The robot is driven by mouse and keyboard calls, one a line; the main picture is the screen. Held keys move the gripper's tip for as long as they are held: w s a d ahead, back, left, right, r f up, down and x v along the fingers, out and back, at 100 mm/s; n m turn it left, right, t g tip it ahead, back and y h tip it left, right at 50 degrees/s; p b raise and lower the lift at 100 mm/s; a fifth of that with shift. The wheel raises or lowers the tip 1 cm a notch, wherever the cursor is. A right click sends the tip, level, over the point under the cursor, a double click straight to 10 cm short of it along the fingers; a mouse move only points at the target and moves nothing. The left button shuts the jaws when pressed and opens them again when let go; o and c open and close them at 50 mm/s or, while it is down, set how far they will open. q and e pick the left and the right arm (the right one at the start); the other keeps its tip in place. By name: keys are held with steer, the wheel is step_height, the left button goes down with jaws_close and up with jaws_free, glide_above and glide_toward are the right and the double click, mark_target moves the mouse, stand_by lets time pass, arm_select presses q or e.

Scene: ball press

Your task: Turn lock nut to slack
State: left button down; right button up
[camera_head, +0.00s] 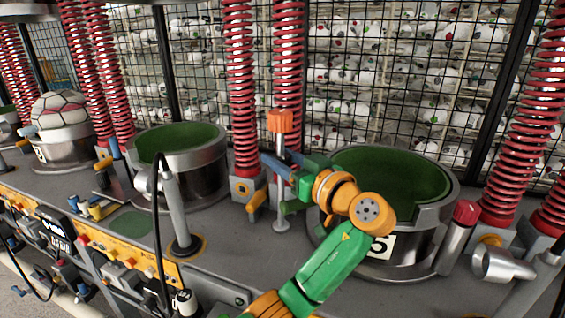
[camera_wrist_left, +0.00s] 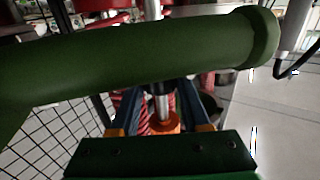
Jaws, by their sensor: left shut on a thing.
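A chrome rod with an orange block on top (camera_head: 281,121) stands between two presses, its round foot on the deck. I cannot make out a separate lock nut on it. My left gripper (camera_head: 277,166) reaches the rod below the block, its blue fingers closed around it. The grip itself is partly hidden by the green and orange wrist. In the left wrist view, the rod (camera_wrist_left: 163,103) runs between the blue fingers, with an orange piece (camera_wrist_left: 164,126) on it. A dark green tube crosses the front of that view. My right gripper is not in view.
A green-lined press pot (camera_head: 390,172) stands close right of my wrist, and another pot (camera_head: 180,150) to the left. Red springs (camera_head: 240,85) rise just behind. A red-topped post (camera_head: 466,213) stands right. Mesh fencing closes the back.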

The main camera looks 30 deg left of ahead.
mark_target(287, 163)
arm_select(q)
steer(key=shift+f+n+g+y, duration=0.1)
steer(key=shift+n+g+y, duration=0.2)
steer(key=shift+n+g, duration=0.6)
steer(key=shift+g, duration=0.6)
steer(key=shift+c, duration=2.2)
jaws_free()
steer(key=shift+a+f, duration=0.1)
steer(key=shift+a, duration=0.05)
steer(key=shift+o, duration=0.3)
steer(key=shift+a, duration=0.2)
steer(key=d, duration=0.2)
steer(key=d+b, duration=0.1)
steer(key=d, duration=0.1)
steer(key=s+d+b, duration=0.1)
steer(key=d, duration=0.1)
steer(key=shift+d, duration=0.3)
steer(key=shift+s+d, duration=0.1)
steer(key=shift+d, duration=0.2)
steer(key=shift+a, duration=0.15)
